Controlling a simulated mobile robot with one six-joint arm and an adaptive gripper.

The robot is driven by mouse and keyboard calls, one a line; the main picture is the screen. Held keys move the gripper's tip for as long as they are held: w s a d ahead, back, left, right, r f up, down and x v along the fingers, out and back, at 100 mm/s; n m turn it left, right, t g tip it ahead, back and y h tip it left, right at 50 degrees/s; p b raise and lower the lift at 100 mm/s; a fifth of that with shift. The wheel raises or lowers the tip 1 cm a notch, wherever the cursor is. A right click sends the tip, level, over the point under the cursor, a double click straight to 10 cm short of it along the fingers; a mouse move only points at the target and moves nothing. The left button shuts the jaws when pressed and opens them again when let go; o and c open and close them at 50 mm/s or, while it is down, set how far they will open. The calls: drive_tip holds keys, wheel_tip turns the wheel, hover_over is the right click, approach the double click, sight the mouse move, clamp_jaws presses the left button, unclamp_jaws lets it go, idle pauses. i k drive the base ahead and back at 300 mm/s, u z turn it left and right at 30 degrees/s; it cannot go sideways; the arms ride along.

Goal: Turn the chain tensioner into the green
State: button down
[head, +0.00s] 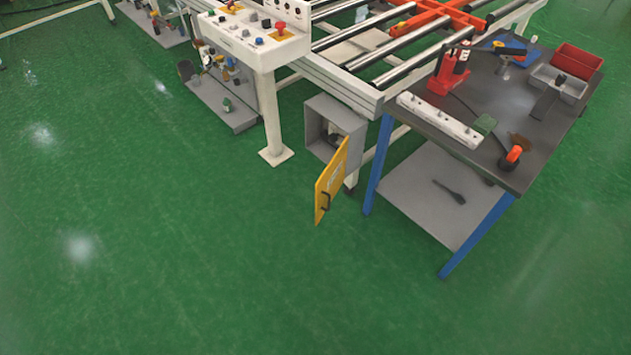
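A grey box (318,151) is fixed at the lower side of the roller conveyor. Its yellow door (332,181) hangs open toward me and has a dark handle. A small dark part (335,139) shows inside the box; it is too small to tell whether it is the chain tensioner. No green mark or zone can be made out there. My gripper is not in view.
A white control console (256,36) on a post stands left of the box. A workbench (500,91) with blue legs, tools and a power strip (439,121) is on the right. A roller conveyor (415,47) runs behind. The green floor (180,260) in front is clear.

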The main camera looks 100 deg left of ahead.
sight(333, 138)
drive_tip(key=u, duration=0.6)
drive_tip(key=k, duration=0.25)
drive_tip(key=u, duration=2.55)
drive_tip(key=k, duration=0.65)
drive_tip(key=z, duration=0.25)
drive_tip(key=i, duration=0.8)
drive_tip(key=z, duration=0.2)
